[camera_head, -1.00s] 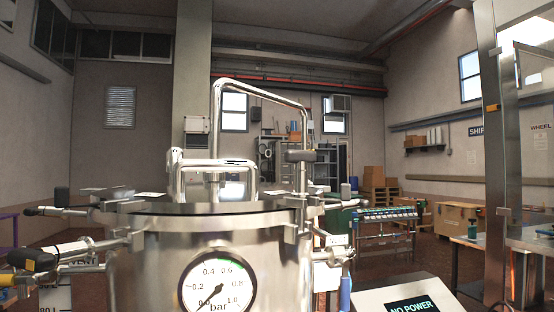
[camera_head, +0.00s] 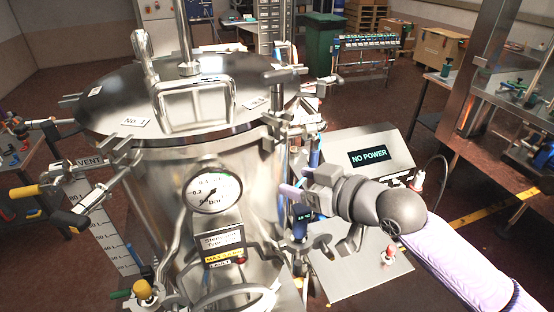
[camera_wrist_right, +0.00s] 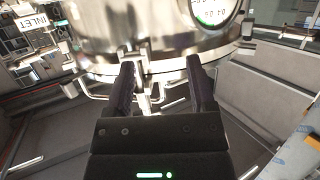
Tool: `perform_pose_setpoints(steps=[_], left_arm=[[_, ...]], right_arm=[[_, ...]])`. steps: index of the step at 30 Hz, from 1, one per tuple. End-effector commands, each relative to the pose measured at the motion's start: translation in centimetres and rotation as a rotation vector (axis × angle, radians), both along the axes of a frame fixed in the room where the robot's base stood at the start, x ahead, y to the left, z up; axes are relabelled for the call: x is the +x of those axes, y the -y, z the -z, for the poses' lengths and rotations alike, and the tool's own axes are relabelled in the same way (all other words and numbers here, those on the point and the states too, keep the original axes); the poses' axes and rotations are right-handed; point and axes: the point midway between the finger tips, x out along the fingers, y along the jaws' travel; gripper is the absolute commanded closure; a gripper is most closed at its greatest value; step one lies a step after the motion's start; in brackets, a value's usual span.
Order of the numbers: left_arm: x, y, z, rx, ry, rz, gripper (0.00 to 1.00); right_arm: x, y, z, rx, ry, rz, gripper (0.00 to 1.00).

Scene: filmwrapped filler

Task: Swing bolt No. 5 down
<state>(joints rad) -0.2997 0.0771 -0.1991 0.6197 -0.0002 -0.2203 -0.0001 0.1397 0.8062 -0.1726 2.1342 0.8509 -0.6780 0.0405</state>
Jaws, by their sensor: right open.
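The steel tank (camera_head: 160,185) has a flat lid (camera_head: 120,95) with swing bolts and clamp brackets spaced around its rim. A plate reading No. 1 (camera_head: 134,122) is at the lid's front. Another number plate (camera_head: 257,103) at the lid's right is too small to read surely, so I cannot tell which bolt is No. 5. A rim bolt with its bracket (camera_head: 276,138) is near that plate. My right gripper (camera_head: 288,193) is beside the tank's right wall, below the rim. In the wrist view it (camera_wrist_right: 163,78) is open, with metal fittings (camera_wrist_right: 145,72) beyond and between its fingers.
A pressure gauge (camera_head: 215,190) and pipework are on the tank's front. A NO POWER panel (camera_head: 368,156) stands behind my right arm. A green bin (camera_head: 322,40) and workbenches are farther back.

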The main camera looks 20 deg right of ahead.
Motion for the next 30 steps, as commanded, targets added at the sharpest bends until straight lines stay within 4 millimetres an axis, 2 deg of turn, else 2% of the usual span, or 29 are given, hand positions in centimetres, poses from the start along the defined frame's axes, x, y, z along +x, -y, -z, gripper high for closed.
perform_pose_setpoints(steps=[1, 3, 6, 7, 13, 19, 24, 30], left_arm=[[0.0, 0.0, 0.1, 0.000, 0.001, 0.000, 1.00], [0.1, 0.0, 0.1, 0.001, 0.001, 0.000, 1.00], [0.1, -0.1, 0.0, 0.001, 0.001, 0.000, 1.00], [0.1, -0.1, -0.2, 0.001, 0.001, 0.000, 1.00], [0.0, -0.1, -2.3, 0.002, 0.000, 0.001, 1.00], [0.1, -0.2, -3.1, 0.003, 0.002, 0.002, 1.00], [0.1, -0.2, -3.2, 0.003, 0.002, 0.002, 1.00], [0.1, -0.2, -3.2, 0.003, 0.002, 0.003, 1.00]], right_arm=[[1.4, 1.3, -3.4, 0.034, 0.087, 0.002, 0.30], [2.4, 2.7, -7.4, 0.094, 0.177, 0.007, 0.30], [3.0, 3.7, -10.4, 0.144, 0.244, 0.014, 0.30], [3.3, 3.8, -10.7, 0.151, 0.250, 0.016, 0.30], [7.0, 1.7, -11.2, 0.161, 0.251, 0.015, 0.30], [10.4, -0.2, -10.8, 0.156, 0.250, 0.015, 0.30], [11.5, -0.9, -10.6, 0.153, 0.249, 0.014, 0.30], [11.6, -1.0, -10.5, 0.151, 0.248, 0.013, 0.30]])
